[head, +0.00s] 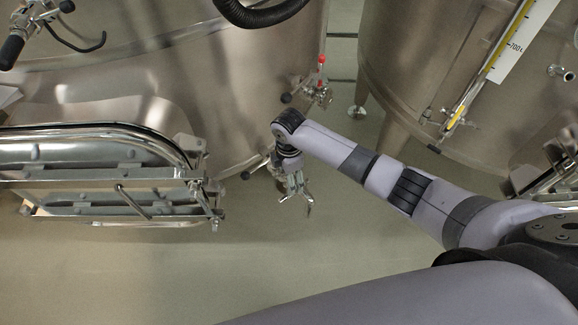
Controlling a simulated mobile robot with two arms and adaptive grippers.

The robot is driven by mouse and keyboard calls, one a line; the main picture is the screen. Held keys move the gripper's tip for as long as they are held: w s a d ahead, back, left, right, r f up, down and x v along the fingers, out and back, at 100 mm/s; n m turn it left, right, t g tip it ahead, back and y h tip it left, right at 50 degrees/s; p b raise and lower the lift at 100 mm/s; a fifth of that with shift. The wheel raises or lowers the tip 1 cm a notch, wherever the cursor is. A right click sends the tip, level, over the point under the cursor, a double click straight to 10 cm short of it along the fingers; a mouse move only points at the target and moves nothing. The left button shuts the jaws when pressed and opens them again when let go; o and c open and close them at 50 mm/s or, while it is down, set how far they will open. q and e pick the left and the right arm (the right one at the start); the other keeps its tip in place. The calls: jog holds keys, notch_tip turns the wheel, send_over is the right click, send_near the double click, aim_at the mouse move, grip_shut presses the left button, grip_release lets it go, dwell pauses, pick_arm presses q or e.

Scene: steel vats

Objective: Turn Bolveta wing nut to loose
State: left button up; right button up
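My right gripper (296,201) hangs in front of the steel vat with the hatch, its fingers pointing down and apart, with nothing between them. The hatch (98,160) is at the left of the head view, with a shiny rim and a cross bar. Metal clamp hardware (213,196) sits at its right end, to the left of my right gripper and apart from it. A wing nut is too small to tell apart there, and no Bolveta label can be read. My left gripper is out of view.
A small valve with a red top (321,66) stands behind my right wrist. Another steel vat (420,75) with a yellow level gauge (490,70) is at the right. The floor (150,275) below the hatch is clear.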

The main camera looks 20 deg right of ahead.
notch_tip(320, 180, up, 6)
jog(key=shift+f, duration=0.15)
dwell(0.5)
